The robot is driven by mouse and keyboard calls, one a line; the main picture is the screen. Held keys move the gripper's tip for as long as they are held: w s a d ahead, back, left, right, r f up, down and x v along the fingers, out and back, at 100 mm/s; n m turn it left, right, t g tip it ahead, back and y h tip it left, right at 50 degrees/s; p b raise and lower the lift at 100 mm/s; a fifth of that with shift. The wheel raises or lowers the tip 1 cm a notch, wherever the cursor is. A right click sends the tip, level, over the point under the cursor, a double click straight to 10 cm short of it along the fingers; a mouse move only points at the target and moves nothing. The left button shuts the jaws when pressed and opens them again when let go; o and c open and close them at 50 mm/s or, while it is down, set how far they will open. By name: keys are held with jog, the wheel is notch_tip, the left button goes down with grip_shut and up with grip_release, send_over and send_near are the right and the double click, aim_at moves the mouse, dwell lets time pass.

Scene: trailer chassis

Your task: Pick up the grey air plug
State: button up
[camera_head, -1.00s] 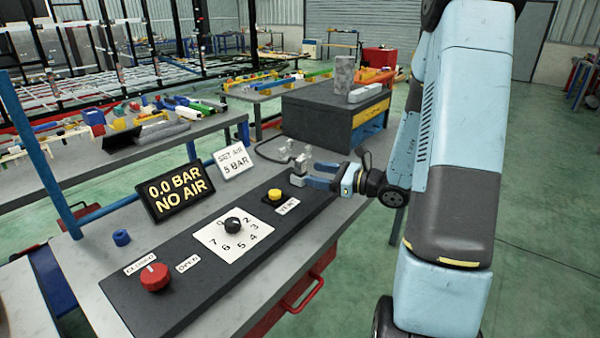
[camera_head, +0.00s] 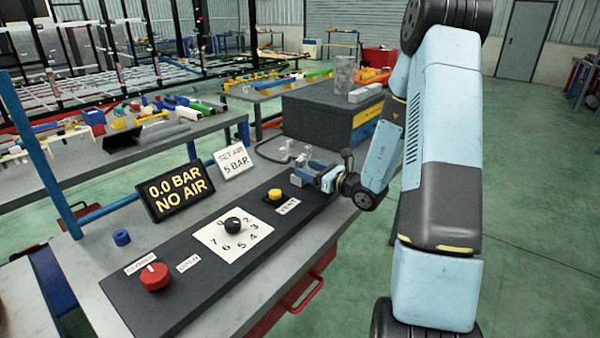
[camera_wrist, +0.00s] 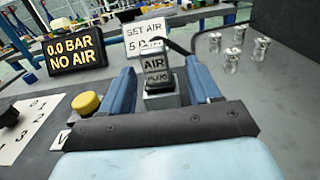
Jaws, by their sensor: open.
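My gripper (camera_wrist: 163,84) is open, with one blue finger to the left and one to the right of the plug. Gaps show between the fingers and the plug, and the plug's lower part is hidden by the gripper body. In the head view my gripper (camera_head: 303,172) is low over the far end of the dark control panel, and the plug is hard to make out there.
A yellow button (camera_wrist: 85,103) is left of my gripper. Several metal fittings (camera_wrist: 232,62) stand to the right. A black hose (camera_wrist: 178,47) runs behind the plug. The "NO AIR" display (camera_head: 175,191) and "SET AIR 5 BAR" sign (camera_head: 234,160) stand along the bench. A red knob (camera_head: 154,277) is nearer.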

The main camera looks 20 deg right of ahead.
jog(key=shift+f+x, duration=0.2)
jog(key=shift+x, duration=2.5)
jog(key=shift+s+a, duration=0.1)
jog(key=shift+s, duration=0.05)
jog(key=c, duration=1.1)
